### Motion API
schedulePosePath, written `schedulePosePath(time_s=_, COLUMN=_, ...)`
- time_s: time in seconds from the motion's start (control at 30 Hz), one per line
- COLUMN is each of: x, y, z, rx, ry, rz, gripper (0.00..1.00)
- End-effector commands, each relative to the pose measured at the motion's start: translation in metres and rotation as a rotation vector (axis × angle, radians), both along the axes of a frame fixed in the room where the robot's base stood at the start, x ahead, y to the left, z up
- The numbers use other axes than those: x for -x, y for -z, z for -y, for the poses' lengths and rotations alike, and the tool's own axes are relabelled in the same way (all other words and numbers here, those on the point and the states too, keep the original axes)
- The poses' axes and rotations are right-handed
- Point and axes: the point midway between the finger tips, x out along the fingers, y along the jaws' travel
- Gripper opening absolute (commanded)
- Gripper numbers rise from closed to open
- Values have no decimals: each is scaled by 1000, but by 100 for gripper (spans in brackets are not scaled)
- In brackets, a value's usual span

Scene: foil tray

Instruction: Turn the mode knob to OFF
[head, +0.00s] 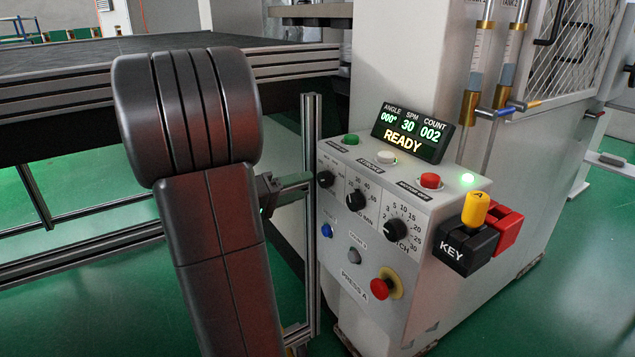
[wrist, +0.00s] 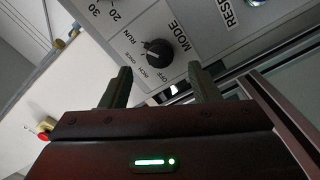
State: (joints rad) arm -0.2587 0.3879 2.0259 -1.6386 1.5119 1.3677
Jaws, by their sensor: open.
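The mode knob (wrist: 157,53) is a round black knob on the grey panel, with MODE, RUN and OFF printed around it; other small labels are hard to read. In the wrist view RUN is at its upper left and OFF below it. I cannot tell surely which label its pointer faces. My gripper (wrist: 160,70) is open, with a dark finger on either side below the knob, apart from it. In the head view my gripper (head: 296,184) reaches from the left to just short of the mode knob (head: 326,179).
A red mushroom button (head: 381,288) is lower down. The display (head: 412,133) reads READY. A metal post (head: 312,240) stands left of the panel.

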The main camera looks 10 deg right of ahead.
Motion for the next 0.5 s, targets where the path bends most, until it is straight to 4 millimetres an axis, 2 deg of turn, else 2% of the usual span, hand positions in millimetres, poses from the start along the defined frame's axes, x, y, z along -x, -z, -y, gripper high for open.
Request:
schedulePosePath(time_s=0.2, x=-10, y=0, z=30, rx=0, ry=4, rz=0, gripper=56)
schedulePosePath(time_s=0.5, x=-18, y=0, z=50, rx=-1, ry=0, rz=-1, gripper=56)
